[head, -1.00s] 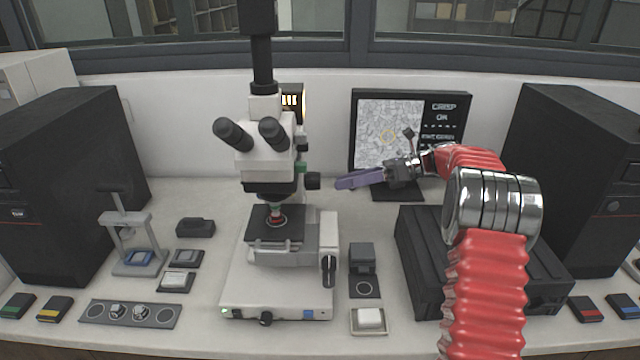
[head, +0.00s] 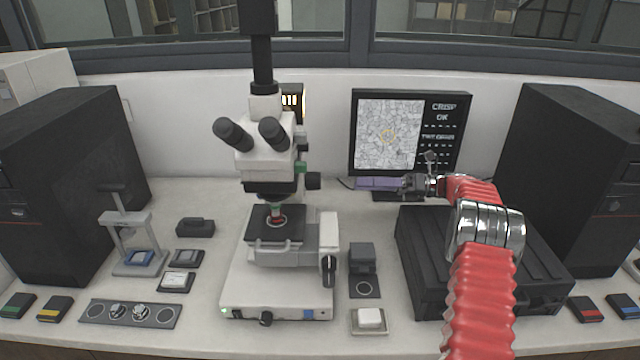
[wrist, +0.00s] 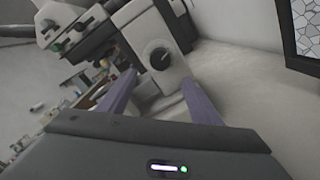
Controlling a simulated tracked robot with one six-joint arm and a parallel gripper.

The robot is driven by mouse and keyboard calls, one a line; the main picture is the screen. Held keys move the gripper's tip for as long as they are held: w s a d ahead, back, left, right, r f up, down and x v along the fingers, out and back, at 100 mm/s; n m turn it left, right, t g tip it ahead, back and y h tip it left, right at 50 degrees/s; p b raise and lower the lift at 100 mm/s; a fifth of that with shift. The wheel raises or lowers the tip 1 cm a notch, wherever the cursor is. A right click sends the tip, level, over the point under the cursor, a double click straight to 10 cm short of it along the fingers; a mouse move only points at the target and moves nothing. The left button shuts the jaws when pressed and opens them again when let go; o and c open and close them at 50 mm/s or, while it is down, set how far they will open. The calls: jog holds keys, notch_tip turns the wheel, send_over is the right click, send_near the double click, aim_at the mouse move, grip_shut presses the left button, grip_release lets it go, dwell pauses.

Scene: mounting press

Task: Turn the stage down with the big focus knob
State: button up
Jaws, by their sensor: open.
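The white microscope (head: 270,150) stands left of centre. In the wrist view the round black knob (wrist: 159,57) faces me from the white column, just beyond and between my fingertips. The dark stage (head: 265,228) carries a small red-based sample (head: 277,219) under the objective. My gripper (head: 358,183) is open, with purple fingers pointing left toward the knob, apart from it with a small gap. In the wrist view my gripper (wrist: 160,82) shows both fingers spread and nothing between them.
A monitor (head: 465,125) showing a grain picture stands behind my gripper. A black case (head: 420,262) lies below my arm. A second black handle (head: 328,268) hangs on the microscope's lower right side. A small dark block (head: 362,257) stands right of the base.

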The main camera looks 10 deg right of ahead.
aim_at(319, 183)
jog(key=x, duration=1.3)
jog(key=shift+a, duration=0.2)
jog(key=shift+d+f, duration=0.1)
jog(key=c, duration=1.1)
